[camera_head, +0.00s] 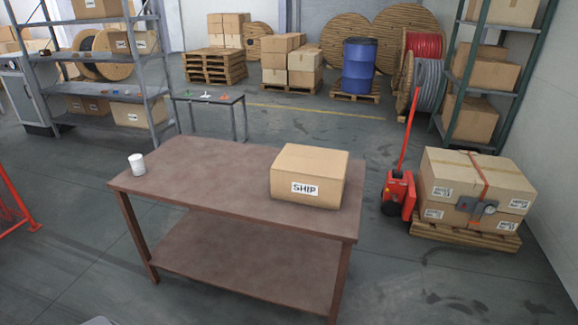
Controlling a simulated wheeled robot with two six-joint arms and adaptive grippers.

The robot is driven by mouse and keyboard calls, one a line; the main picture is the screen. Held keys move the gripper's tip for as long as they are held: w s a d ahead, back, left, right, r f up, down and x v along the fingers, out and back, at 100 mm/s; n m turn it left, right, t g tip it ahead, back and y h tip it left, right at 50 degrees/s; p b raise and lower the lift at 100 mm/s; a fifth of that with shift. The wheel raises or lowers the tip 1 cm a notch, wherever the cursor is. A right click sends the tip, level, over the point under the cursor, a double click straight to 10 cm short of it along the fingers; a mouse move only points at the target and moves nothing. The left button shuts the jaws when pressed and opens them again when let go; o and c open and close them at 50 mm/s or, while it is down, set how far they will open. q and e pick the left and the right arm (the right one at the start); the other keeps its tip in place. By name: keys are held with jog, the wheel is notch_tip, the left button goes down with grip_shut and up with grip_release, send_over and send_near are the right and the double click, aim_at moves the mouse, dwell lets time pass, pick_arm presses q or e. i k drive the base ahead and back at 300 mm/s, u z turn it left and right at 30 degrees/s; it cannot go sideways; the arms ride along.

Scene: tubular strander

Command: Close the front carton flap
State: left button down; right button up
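A brown cardboard carton (308,170) with a white label reading SHIP stands on the right part of a brown metal table (205,173). The label is on the side facing me. The carton's top looks flat, and no raised flap shows. I cannot tell whether the front flap is a separate piece at this distance. Neither of my grippers is in view.
A white cup-like cylinder (137,164) stands at the table's left edge. The table's middle is clear, and so is its lower shelf (235,262). A red pallet jack (400,190) and strapped boxes on a pallet (464,239) stand right of the table.

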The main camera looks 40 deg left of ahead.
aim_at(318, 168)
jog(key=u, duration=0.8)
jog(key=i, duration=1.1)
jog(key=z, duration=0.15)
